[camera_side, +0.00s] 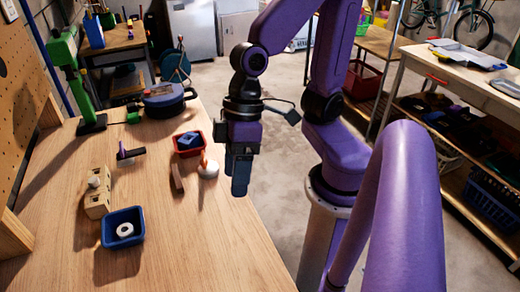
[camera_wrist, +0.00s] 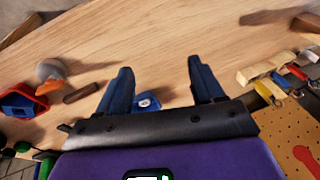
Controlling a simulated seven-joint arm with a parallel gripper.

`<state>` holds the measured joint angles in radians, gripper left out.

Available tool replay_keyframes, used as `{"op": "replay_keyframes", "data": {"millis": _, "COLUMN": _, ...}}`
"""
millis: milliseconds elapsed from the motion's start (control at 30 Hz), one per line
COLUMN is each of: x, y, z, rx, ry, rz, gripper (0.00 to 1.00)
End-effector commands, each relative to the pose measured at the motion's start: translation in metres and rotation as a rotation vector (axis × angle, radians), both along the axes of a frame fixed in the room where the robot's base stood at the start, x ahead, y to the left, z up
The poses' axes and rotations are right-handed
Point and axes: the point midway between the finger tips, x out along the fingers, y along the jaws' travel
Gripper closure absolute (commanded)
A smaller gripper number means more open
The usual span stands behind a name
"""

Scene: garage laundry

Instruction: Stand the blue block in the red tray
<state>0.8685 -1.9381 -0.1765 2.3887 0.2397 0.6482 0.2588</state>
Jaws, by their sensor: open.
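The red tray (camera_side: 181,153) sits on the workbench, left of my gripper in the side view, and shows at the left edge of the wrist view (camera_wrist: 38,108). The blue block (camera_side: 188,139) is inside it and looks tilted or lying; its exact pose is hard to tell. It also shows in the wrist view (camera_wrist: 17,103). My gripper (camera_side: 240,188) hangs pointing down near the bench's right edge, apart from the tray. In the wrist view its two fingers (camera_wrist: 159,64) are spread, with nothing held between them.
A brown block (camera_side: 177,178) and a white and orange item (camera_side: 207,168) lie close to the red tray. A blue tray (camera_side: 122,240) holding a white ring (camera_side: 124,230) stands nearer the front. A wooden holder (camera_side: 97,200) is beside it. The front right of the bench is clear.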

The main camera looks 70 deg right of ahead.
Motion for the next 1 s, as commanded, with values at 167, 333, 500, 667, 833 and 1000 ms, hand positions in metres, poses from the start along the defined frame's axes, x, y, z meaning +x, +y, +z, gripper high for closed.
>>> {"op": "replay_keyframes", "data": {"millis": 167, "x": -0.021, "y": -0.069, "z": -0.011, "rx": -0.228, "ry": -0.068, "rz": 0.349, "gripper": 0.33}}
{"op": "replay_keyframes", "data": {"millis": 333, "x": -0.025, "y": -0.090, "z": -0.013, "rx": -0.302, "ry": -0.082, "rz": 0.454, "gripper": 0.33}}
{"op": "replay_keyframes", "data": {"millis": 500, "x": -0.025, "y": -0.090, "z": -0.013, "rx": -0.304, "ry": -0.081, "rz": 0.455, "gripper": 0.33}}
{"op": "replay_keyframes", "data": {"millis": 667, "x": -0.024, "y": -0.089, "z": -0.013, "rx": -0.302, "ry": -0.081, "rz": 0.453, "gripper": 0.33}}
{"op": "replay_keyframes", "data": {"millis": 833, "x": -0.024, "y": -0.089, "z": -0.013, "rx": -0.302, "ry": -0.081, "rz": 0.452, "gripper": 0.33}}
{"op": "replay_keyframes", "data": {"millis": 1000, "x": -0.024, "y": -0.089, "z": -0.013, "rx": -0.302, "ry": -0.081, "rz": 0.452, "gripper": 0.33}}
